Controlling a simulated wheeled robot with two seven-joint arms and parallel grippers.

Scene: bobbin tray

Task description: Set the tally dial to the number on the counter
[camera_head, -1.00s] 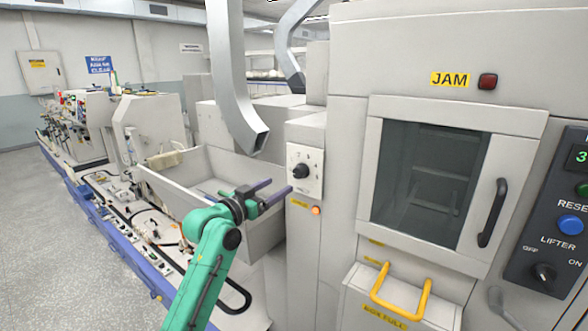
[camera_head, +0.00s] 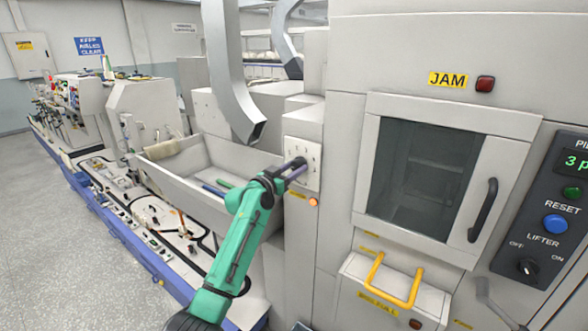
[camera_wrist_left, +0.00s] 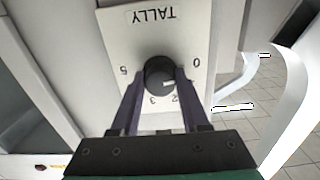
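The tally dial is a black knob on a pale plate (camera_head: 315,150), mostly behind my left gripper (camera_head: 296,168) in the head view. In the left wrist view the knob (camera_wrist_left: 158,72) sits between the two fingers of my left gripper (camera_wrist_left: 162,80), one on each side. I cannot tell whether they touch it. The plate appears upside down there, with 0, 2, 3 and 5 readable. The counter display (camera_head: 571,161) shows a green 3 and a cut-off letter. My right gripper is not in view.
A grey bin (camera_head: 165,170) stands left of the dial cabinet, under a metal chute (camera_head: 228,80). An orange light (camera_head: 314,202) is just below the plate. Right of it are a windowed door (camera_head: 415,165) and a yellow handle (camera_head: 385,285).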

